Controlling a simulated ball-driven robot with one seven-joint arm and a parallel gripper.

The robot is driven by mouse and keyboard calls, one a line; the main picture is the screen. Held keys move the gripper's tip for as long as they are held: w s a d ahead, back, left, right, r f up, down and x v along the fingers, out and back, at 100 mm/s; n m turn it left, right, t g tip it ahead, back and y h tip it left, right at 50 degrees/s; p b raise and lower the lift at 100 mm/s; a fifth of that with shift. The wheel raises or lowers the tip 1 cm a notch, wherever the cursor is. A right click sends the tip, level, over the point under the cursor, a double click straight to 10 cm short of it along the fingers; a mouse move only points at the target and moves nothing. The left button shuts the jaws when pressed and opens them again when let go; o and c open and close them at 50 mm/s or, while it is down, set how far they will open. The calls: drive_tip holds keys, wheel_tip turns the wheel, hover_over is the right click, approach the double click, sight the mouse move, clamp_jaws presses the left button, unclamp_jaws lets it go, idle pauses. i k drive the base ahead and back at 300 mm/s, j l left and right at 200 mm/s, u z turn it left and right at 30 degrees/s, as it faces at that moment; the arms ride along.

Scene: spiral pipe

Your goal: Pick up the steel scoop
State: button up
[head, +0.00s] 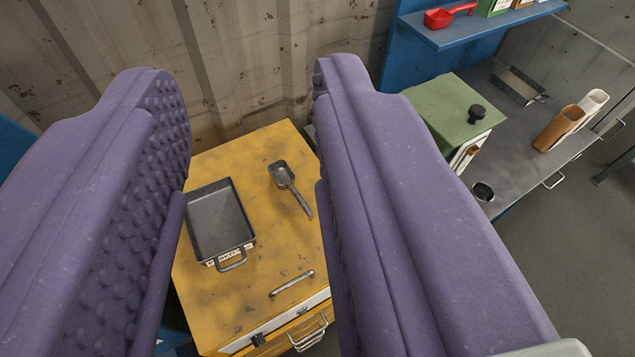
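The steel scoop (284,178) is a small grey metal scoop lying on top of a yellow cabinet (265,272). Its bowl points up toward the back and its handle runs down and to the right. My gripper (245,82) has two thick purple padded fingers, the left one with a bumpy inner face. The fingers are wide apart with nothing between them. The scoop shows in the gap between them, closer to the right finger in the picture, below and beyond the fingertips. Nothing hides the scoop.
A dark rectangular tray (228,251) with a front handle lies left of the scoop. A loose metal handle (291,283) is near the cabinet's front edge. At right stand a green box (447,103), a blue shelf with a red scoop (447,15), and a grey counter. A corrugated wall is behind.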

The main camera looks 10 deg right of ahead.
sight(283, 176)
drive_tip(key=i+l+u, duration=0.2)
drive_tip(key=i+l, duration=0.15)
drive_tip(key=i+l+u, duration=0.25)
drive_tip(key=l, duration=0.3)
drive_tip(key=i, duration=0.1)
